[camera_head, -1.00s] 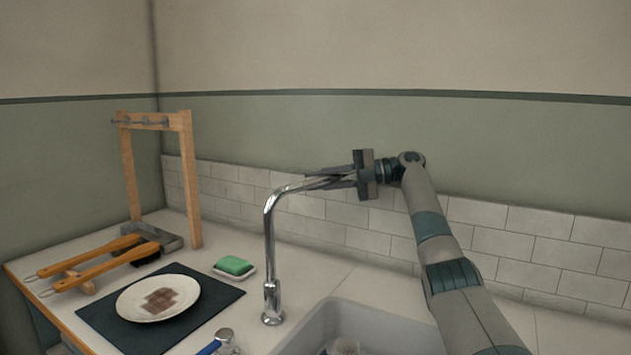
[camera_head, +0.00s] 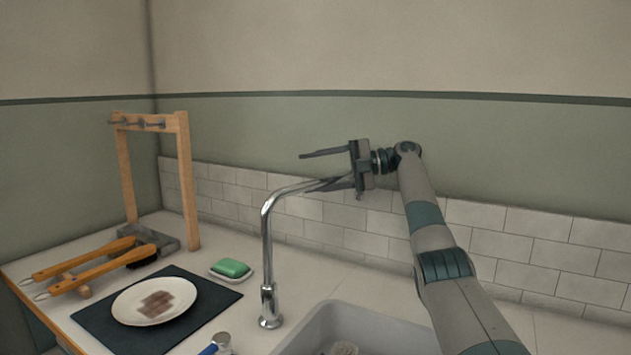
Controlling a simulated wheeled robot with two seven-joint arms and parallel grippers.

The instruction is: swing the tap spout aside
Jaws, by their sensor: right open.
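The chrome tap (camera_head: 267,245) stands on the counter at the left edge of the sink. Its curved spout (camera_head: 300,188) points to the right and toward the wall, its end near my right gripper. My right gripper (camera_head: 318,172) is open, with one finger above the spout and the other at the spout's end. I cannot tell whether that lower finger touches the spout. The spout's tip is partly hidden by the finger. My left gripper is not in view.
The grey sink (camera_head: 365,328) lies at the bottom middle. Left of the tap are a green sponge on a dish (camera_head: 231,268), a white plate (camera_head: 154,300) on a dark mat (camera_head: 226,297), wooden-handled brushes (camera_head: 90,265) and a wooden rack (camera_head: 188,180). A blue-handled tool (camera_head: 217,344) lies in front.

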